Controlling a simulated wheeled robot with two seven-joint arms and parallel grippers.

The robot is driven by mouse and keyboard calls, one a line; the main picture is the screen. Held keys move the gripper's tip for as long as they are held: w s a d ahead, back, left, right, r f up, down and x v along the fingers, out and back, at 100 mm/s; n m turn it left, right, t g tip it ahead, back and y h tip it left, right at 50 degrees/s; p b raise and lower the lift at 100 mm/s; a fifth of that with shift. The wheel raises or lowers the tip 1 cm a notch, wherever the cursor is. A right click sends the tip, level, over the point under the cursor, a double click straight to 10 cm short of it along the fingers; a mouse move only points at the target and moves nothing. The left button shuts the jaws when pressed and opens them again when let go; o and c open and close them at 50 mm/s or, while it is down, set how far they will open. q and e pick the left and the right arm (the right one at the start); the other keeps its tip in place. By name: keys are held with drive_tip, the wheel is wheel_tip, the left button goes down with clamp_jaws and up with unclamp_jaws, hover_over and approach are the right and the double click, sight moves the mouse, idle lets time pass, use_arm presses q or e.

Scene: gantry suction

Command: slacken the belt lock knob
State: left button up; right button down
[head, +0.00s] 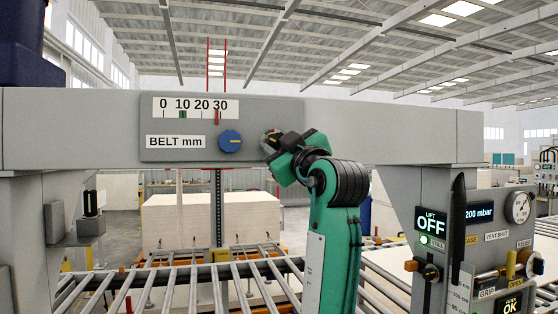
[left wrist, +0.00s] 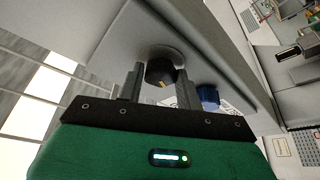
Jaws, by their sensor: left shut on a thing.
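My left gripper (head: 272,143) is at the right end of the grey BELT mm panel (head: 270,110) on the crossbeam. In the left wrist view its two grey fingers (left wrist: 158,88) are on either side of a black knob (left wrist: 160,71) with a yellow mark, and are shut on it. In the head view the gripper mostly hides this knob. A blue knob (head: 230,141) with a yellow pointer line is left of the gripper, apart from it; it also shows in the left wrist view (left wrist: 208,97). My right gripper is not in view.
A scale plate (head: 191,107) above the blue knob has a green mark near 10 and a red pointer near 30. A roller conveyor (head: 190,285) runs below the beam. A control post (head: 440,215) with a lit LIFT OFF display, gauge and levers stands at the right.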

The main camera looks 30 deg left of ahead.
use_arm(q)
drive_tip(key=shift+n+g+b, duration=0.35)
drive_tip(key=shift+n+g, duration=0.05)
drive_tip(key=shift+n, duration=0.2)
drive_tip(key=o, duration=1)
